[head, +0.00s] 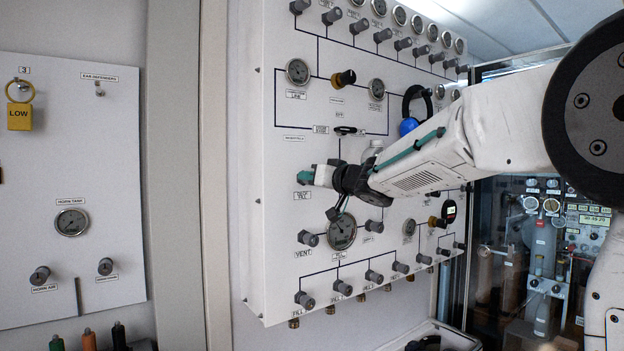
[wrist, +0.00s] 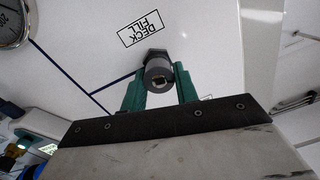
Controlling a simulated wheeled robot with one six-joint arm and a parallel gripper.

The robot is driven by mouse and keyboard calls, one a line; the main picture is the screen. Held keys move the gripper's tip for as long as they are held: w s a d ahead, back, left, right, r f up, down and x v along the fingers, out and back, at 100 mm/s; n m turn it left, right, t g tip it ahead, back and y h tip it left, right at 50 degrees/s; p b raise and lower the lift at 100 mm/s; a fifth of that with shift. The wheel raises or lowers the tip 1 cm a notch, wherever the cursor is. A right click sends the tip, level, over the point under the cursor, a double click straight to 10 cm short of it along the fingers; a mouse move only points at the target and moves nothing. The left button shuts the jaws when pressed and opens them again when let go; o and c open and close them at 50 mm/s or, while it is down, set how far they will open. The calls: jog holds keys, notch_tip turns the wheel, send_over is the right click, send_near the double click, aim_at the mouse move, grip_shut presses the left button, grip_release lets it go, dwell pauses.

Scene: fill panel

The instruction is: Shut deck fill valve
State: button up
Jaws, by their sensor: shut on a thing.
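The fill panel (head: 275,215) is a white board with gauges, knobs and dark lines. In the wrist view, the deck fill valve (wrist: 158,70) is a dark grey round knob beside the label "DECK FILL" (wrist: 140,30). My gripper (wrist: 160,88) has its green fingers on either side of this knob and is shut on it. In the head view, my gripper (head: 318,176) is at the left middle of the panel, and I cannot make out the knob there.
A large gauge (head: 342,231) and the vent knob (head: 308,238) are just below my gripper. Rows of knobs run along the panel's top and bottom. A blue and black headset (head: 410,120) hangs behind my arm. A second panel (head: 70,170) stands at the left.

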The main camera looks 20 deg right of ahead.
jog(key=m, duration=0.6)
jog(key=shift+d+f+m, duration=0.1)
jog(key=shift+f+m, duration=0.1)
jog(key=shift+m, duration=0.1)
jog(key=m, duration=0.6)
jog(key=shift+f+t, duration=0.1)
jog(key=shift+t, duration=0.2)
jog(key=o, duration=1)
jog(key=shift+c, duration=0.2)
jog(key=shift+d, duration=0.1)
jog(key=v, duration=0.7)
jog(key=shift+s, duration=0.35)
